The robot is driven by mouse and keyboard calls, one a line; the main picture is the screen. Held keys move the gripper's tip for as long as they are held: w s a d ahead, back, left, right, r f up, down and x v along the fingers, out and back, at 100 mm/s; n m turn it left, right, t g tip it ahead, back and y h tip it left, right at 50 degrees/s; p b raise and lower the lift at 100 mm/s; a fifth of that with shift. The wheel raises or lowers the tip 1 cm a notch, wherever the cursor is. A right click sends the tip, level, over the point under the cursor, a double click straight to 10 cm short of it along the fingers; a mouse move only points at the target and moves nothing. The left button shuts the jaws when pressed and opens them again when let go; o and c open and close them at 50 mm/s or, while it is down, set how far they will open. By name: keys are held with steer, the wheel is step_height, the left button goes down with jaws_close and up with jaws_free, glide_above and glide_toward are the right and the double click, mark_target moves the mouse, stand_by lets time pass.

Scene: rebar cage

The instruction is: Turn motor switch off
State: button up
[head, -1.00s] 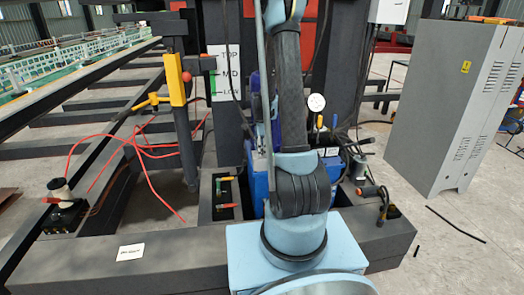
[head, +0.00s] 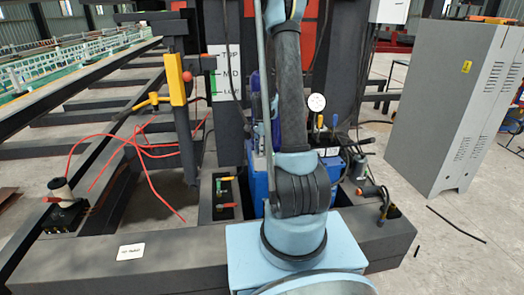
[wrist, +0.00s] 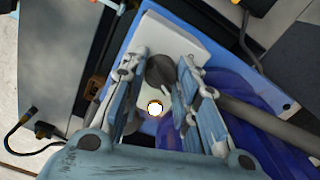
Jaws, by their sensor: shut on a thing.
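The blue power unit (head: 257,180) stands behind my arm in the head view, which hides much of it. In the wrist view, a white box (wrist: 183,35) sits on the blue surface (wrist: 278,97). A dark grey rounded knob-like part (wrist: 159,69) lies at the box, between my fingers; it looks like the motor switch, but its setting cannot be read. The head view hides my gripper behind the arm.
A purple-blue rounded body (wrist: 235,118) and a grey pipe (wrist: 270,130) lie right of my fingers.

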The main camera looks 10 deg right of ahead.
steer(key=n, duration=1.1)
steer(key=shift+n, duration=1.9)
steer(key=o, duration=1.1)
step_height(320, 180, up, 12)
steer(key=shift+f, duration=0.1)
